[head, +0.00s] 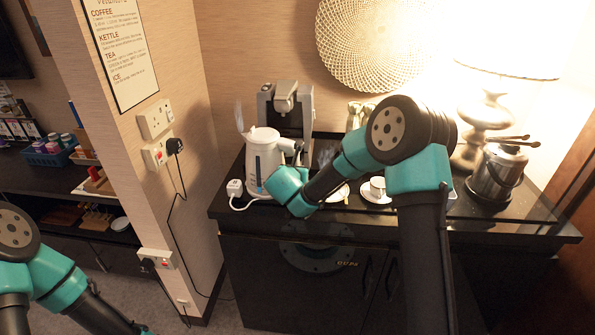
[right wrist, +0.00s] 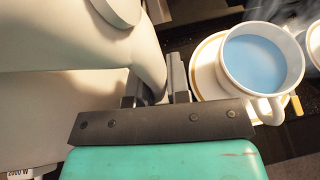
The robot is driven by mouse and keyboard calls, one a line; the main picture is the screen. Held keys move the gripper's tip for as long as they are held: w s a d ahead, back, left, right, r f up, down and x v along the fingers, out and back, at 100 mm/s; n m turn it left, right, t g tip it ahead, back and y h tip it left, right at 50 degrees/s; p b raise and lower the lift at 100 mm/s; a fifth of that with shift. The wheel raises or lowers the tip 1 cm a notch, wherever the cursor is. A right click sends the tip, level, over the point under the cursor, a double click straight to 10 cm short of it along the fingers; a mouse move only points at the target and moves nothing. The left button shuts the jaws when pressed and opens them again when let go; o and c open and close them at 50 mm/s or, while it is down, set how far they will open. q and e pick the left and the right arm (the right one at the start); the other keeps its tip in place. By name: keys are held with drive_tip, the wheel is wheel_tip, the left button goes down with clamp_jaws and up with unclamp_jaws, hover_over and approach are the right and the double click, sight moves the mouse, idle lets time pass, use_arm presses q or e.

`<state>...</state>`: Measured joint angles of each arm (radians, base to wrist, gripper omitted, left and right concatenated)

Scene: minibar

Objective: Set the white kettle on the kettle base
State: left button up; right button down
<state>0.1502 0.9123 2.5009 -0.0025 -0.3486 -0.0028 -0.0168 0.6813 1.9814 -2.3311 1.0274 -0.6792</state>
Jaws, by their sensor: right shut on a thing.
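The white kettle (head: 263,158) stands upright at the left end of the dark counter in the head view. Its pale body (right wrist: 55,95) fills the left of the right wrist view. My right gripper (right wrist: 157,82) is shut on the kettle's handle (right wrist: 143,45), one finger on each side. In the head view my right arm's wrist hides part of the handle and lower body. The kettle base cannot be made out clearly; a white cord runs towards the kettle's foot, and I cannot tell whether the kettle touches a base. My left gripper is outside the head view.
A white plug (head: 235,187) lies just left of the kettle. A coffee machine (head: 287,108) stands behind it. A cup with blue liquid (right wrist: 262,62) sits on a saucer close to my right gripper. An ice bucket (head: 497,172) and lamp (head: 484,112) stand on the right.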

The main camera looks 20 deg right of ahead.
drive_tip(key=c, duration=1.4)
unclamp_jaws()
drive_tip(key=shift+o, duration=0.2)
drive_tip(key=shift+f, duration=0.15)
drive_tip(key=v, duration=1.1)
drive_tip(key=shift+f, duration=0.1)
